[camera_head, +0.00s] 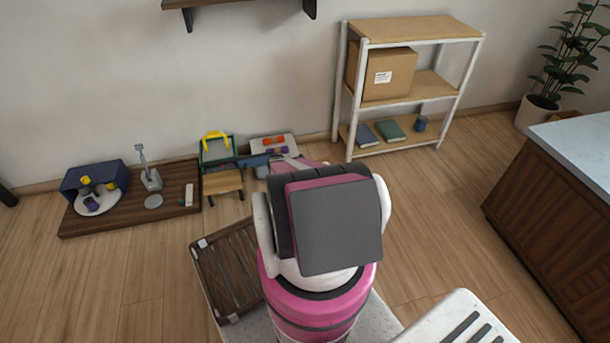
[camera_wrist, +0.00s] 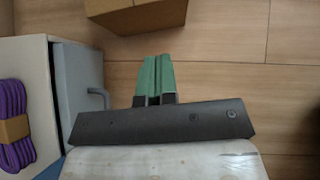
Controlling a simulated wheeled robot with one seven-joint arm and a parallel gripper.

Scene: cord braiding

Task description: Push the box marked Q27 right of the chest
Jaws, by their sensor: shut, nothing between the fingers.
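In the wrist view my gripper (camera_wrist: 155,62) is shut, its two green fingers together with nothing between them. A brown box (camera_wrist: 140,14) is cut off by the top edge, ahead of the fingertips and apart from them. No Q27 mark can be read on it. A pale chest (camera_wrist: 35,70) with a grey front and handle (camera_wrist: 98,97) stands left of my gripper. A purple cord bundle (camera_wrist: 14,125) lies in or on it. In the head view the chest (camera_head: 258,146) with orange and purple bundles is partly behind my arm, which hides my gripper.
A shelf rack (camera_head: 408,88) holds a cardboard box (camera_head: 395,72) with an unreadable label. A low wooden platform (camera_head: 130,212) with several items and a tan stool-like piece (camera_head: 222,182) are at left. A counter (camera_head: 560,190) stands at right. Floor below the rack is clear.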

